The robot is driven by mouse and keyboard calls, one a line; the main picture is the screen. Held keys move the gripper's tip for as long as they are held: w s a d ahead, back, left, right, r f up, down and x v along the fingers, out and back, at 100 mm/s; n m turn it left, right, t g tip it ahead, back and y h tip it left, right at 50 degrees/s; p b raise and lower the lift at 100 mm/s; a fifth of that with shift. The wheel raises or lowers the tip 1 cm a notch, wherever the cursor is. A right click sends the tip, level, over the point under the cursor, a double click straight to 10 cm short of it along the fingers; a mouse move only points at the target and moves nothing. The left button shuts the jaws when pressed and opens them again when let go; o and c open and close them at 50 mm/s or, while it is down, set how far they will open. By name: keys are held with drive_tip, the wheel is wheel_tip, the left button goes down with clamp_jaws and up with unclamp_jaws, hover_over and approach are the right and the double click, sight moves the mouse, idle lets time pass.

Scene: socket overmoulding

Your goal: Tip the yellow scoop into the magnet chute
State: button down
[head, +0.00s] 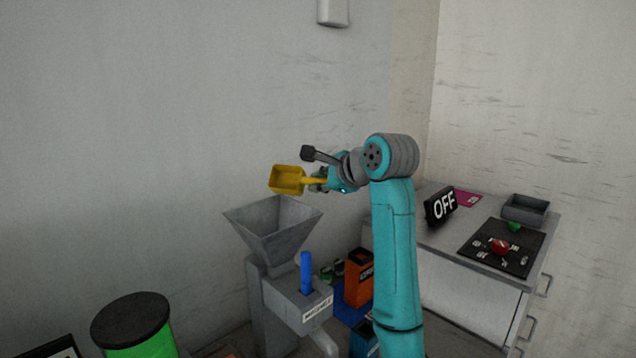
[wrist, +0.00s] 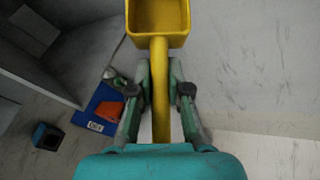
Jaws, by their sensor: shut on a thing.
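The yellow scoop (head: 287,179) is in the air above the grey funnel-shaped chute (head: 272,232) in the head view. Its bowl looks tilted towards the camera, and I cannot make out any contents. My gripper (head: 322,180) is shut on the scoop's handle, to the right of the bowl. In the wrist view the scoop (wrist: 158,20) points away from me, with its handle between the fingers of my gripper (wrist: 160,88). Part of the chute (wrist: 50,45) shows at the left of the wrist view. The chute's inside is mostly hidden in the head view.
A blue lever (head: 305,272) stands on the grey machine below the chute. An orange box (head: 358,277) is right of it. A green drum with a black lid (head: 132,320) stands at the front left. A cabinet at right holds an OFF sign (head: 441,206) and a grey tray (head: 525,210).

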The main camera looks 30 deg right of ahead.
drive_tip(key=shift+w+d+f+m+g+y, duration=0.2)
drive_tip(key=shift+w+d+m+g+y, duration=0.25)
drive_tip(key=shift+g, duration=0.25)
drive_tip(key=shift+w+d, duration=0.1)
drive_tip(key=w+d+m+g+y, duration=0.1)
drive_tip(key=w+d+r+m+g+y, duration=0.1)
drive_tip(key=g, duration=0.1)
drive_tip(key=w+r+m+g+y, duration=0.1)
drive_tip(key=g, duration=0.1)
drive_tip(key=shift+w+d+m+y, duration=0.1)
drive_tip(key=shift+d+m+y, duration=0.15)
drive_tip(key=shift+d+y, duration=0.15)
drive_tip(key=shift+r, duration=0.1)
drive_tip(key=shift+r, duration=1.9)
